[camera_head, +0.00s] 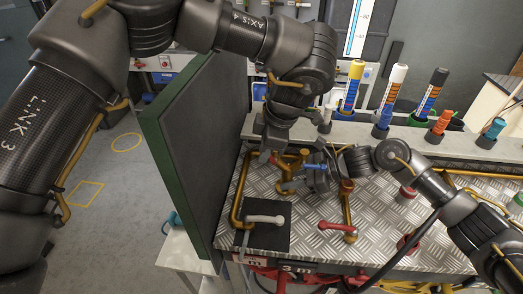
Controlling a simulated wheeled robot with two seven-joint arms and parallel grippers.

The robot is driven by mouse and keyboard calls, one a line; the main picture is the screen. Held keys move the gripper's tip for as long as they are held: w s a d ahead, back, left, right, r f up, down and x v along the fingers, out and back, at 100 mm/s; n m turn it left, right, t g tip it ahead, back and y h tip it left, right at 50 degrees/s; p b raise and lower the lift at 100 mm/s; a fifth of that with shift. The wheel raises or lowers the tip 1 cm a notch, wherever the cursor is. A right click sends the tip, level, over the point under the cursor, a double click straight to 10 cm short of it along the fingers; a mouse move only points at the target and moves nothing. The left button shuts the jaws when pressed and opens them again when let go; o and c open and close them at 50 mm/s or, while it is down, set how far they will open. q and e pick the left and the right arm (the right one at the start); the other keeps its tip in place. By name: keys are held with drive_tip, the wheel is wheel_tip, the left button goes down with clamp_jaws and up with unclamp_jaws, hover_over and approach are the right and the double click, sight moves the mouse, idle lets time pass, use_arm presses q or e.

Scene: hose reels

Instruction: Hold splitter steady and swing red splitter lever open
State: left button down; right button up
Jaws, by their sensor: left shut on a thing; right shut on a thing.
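The brass splitter (290,160) sits on the diamond-plate deck at the middle, with small levers around it. A small red lever (264,157) is at the tips of my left gripper (273,147), which points down from above and is shut at the splitter's left side. My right gripper (318,172) comes in from the right and is shut low at the splitter's right side. The grippers partly hide the splitter, so the exact grip points are hard to see.
A green-edged dark panel (195,150) rises at the left. Several coloured nozzles, one yellow-topped (352,88), stand on the ledge behind. A dark hose runs at right front.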

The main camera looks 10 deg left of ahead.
use_arm(q)
drive_tip(key=shift+d+r+y, duration=0.15)
drive_tip(key=shift+d+y, duration=0.25)
drive_tip(key=shift+y, duration=0.4)
drive_tip(key=c, duration=1.4)
unclamp_jaws()
wheel_tip(320, 180, up, 10)
